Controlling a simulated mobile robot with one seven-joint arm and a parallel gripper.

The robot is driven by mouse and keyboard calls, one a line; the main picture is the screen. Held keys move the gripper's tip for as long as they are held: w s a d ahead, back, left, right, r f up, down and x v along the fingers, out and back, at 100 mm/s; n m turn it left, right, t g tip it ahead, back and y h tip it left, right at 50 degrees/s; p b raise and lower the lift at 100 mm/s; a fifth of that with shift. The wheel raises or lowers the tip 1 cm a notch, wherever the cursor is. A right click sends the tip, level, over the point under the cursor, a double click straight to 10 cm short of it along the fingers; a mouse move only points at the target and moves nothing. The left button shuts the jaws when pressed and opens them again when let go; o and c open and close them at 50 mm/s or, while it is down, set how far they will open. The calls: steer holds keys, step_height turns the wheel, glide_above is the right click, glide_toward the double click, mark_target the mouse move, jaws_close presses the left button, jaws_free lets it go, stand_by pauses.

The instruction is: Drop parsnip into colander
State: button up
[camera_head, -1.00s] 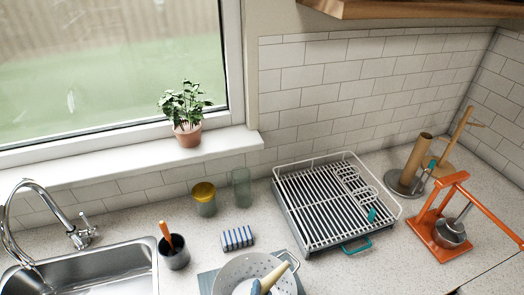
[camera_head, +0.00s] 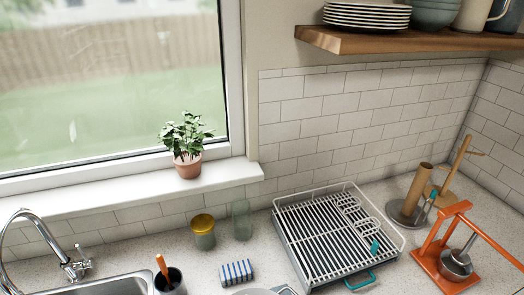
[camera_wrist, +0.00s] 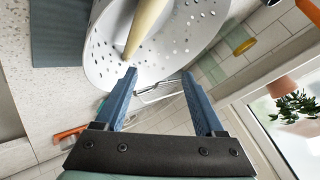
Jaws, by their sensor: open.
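In the wrist view the white perforated colander (camera_wrist: 100,62) fills the top middle, its inside facing the camera. A pale cream, tapered parsnip (camera_wrist: 147,24) lies over the colander's inside, its narrow end toward my gripper and its other end cut off by the frame. My gripper (camera_wrist: 159,74) is open, its two blue fingers apart with nothing held between them, close to the colander. In the head view only a sliver of the colander's rim (camera_head: 255,291) shows at the bottom edge; the parsnip and my gripper are out of that view.
A striped sponge (camera_head: 236,272), a yellow-lidded jar (camera_head: 203,232), a glass (camera_head: 241,220) and a dish rack (camera_head: 330,235) stand nearby. The sink (camera_head: 105,287) is at left.

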steer(key=b+v, duration=0.1)
steer(key=v, duration=0.9)
steer(key=shift+s+r+b, duration=0.25)
steer(key=shift+s+b, duration=0.1)
steer(key=shift+b, duration=0.05)
steer(key=w+r+n+t+b, duration=0.15)
steer(key=w+r+t, duration=0.4)
steer(key=r, duration=0.85)
steer(key=w+r+n+t+b, duration=0.1)
steer(key=w+r+n+t, duration=0.25)
steer(key=w+r, duration=0.65)
steer(key=s+r+n+t+b, duration=0.1)
steer(key=s+r+t, duration=0.3)
steer(key=r, duration=1)
steer(key=s+r+n+t, duration=0.3)
steer(key=s+r, duration=0.4)
steer(key=r, duration=0.8)
steer(key=shift+t+b, duration=0.35)
steer(key=shift+t, duration=0.45)
steer(key=shift+f, duration=0.1)
